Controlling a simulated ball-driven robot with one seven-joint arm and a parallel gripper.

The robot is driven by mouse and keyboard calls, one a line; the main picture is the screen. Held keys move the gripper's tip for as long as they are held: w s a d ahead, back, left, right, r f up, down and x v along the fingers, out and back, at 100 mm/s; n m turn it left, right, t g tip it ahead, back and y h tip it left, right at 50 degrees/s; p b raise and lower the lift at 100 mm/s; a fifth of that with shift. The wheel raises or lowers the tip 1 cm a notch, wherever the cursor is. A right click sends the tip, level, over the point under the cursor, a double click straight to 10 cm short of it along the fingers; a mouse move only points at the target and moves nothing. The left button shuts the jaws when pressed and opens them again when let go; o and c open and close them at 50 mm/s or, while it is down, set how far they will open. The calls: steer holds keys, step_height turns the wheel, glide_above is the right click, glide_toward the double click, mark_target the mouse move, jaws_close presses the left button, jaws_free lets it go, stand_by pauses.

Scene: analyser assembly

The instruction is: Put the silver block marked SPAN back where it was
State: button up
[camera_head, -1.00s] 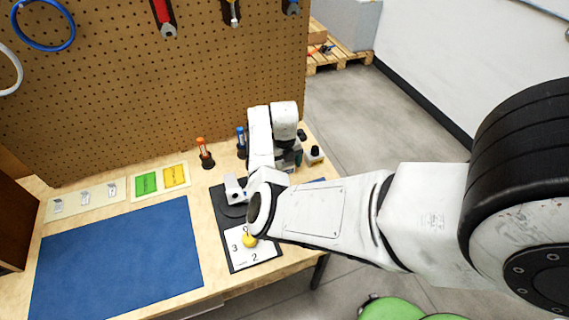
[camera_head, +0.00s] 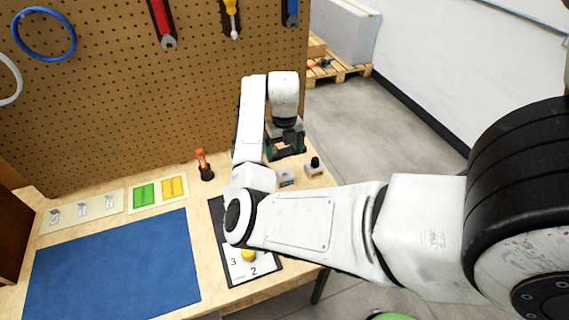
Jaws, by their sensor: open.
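A small silver-grey block (camera_head: 286,178) stands on the bench beside my forearm, with dark marks on its front too small to read. Several similar silver blocks (camera_head: 82,211) stand on a pale strip (camera_head: 68,222) at the left, and their labels are also unreadable. I cannot tell which block is marked SPAN. My gripper (camera_head: 285,152) points down, open, above and behind the block near my forearm. I see nothing held between its fingers. My arm covers much of the dark plate (camera_head: 216,210) with the numbered white dial card (camera_head: 236,268) and yellow knob (camera_head: 249,255).
A black-topped small item (camera_head: 314,167) stands right of the grey block. An orange-topped holder (camera_head: 205,165) stands at the pegboard (camera_head: 130,110). Green (camera_head: 145,195) and yellow (camera_head: 174,187) cards lie left. The blue mat (camera_head: 115,265) is clear.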

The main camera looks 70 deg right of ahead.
steer(key=s+a+f+m, duration=0.2)
steer(key=s+a+m, duration=0.2)
steer(key=a+m, duration=0.5)
steer(key=s+a+f+m, duration=0.2)
steer(key=s+a+m, duration=0.2)
steer(key=a+m, duration=0.5)
steer(key=s+a+f+m+t, duration=0.1)
steer(key=s+a+f+m, duration=0.2)
steer(key=a+m, duration=0.5)
steer(key=a, duration=0.6)
steer(key=shift+s+m, duration=0.4)
